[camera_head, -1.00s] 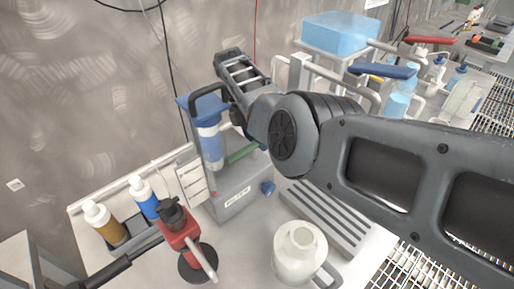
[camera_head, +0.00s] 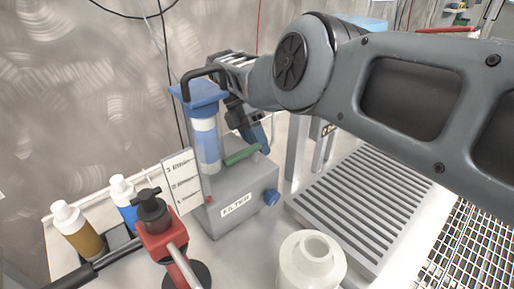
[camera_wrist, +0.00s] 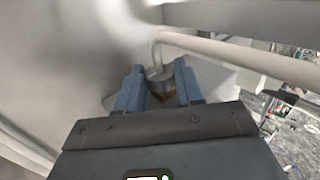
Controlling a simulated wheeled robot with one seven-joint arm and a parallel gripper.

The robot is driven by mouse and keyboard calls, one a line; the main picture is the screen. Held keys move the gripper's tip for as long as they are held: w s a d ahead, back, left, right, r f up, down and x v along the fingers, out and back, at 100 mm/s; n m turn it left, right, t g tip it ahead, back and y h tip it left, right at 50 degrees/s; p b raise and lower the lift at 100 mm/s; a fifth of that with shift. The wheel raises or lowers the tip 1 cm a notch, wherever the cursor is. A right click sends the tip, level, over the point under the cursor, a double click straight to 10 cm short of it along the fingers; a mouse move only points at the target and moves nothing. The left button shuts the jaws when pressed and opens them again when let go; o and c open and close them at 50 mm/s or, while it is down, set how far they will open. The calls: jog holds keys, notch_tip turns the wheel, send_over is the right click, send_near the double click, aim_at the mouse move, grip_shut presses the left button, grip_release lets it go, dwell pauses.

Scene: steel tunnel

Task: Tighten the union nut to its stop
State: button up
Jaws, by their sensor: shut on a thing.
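In the wrist view, a short metal collar (camera_wrist: 160,87) with a brownish lower part sits between the blue fingers of my gripper (camera_wrist: 159,79); I take it to be the union nut. The fingers are shut on its two sides. A pale bent pipe (camera_wrist: 215,47) rises from it and runs off to the right. In the head view, my gripper (camera_head: 255,137) shows one blue finger just behind and right of the grey filter unit (camera_head: 235,207). The nut is hidden from the head view, and its thread cannot be seen.
The filter unit has a blue top (camera_head: 203,92) with a black handle, close to my wrist. A slotted grey tray (camera_head: 365,205) lies to the right.

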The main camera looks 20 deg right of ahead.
jog(key=shift+s+a+f, duration=0.1)
jog(key=shift+a+f, duration=0.05)
jog(key=shift+f, duration=0.15)
jog(key=o, duration=0.7)
jog(key=shift+c, duration=0.2)
jog(key=o, duration=0.4)
jog(key=shift+r, duration=0.1)
jog(key=shift+c, duration=0.2)
jog(key=shift+r, duration=0.2)
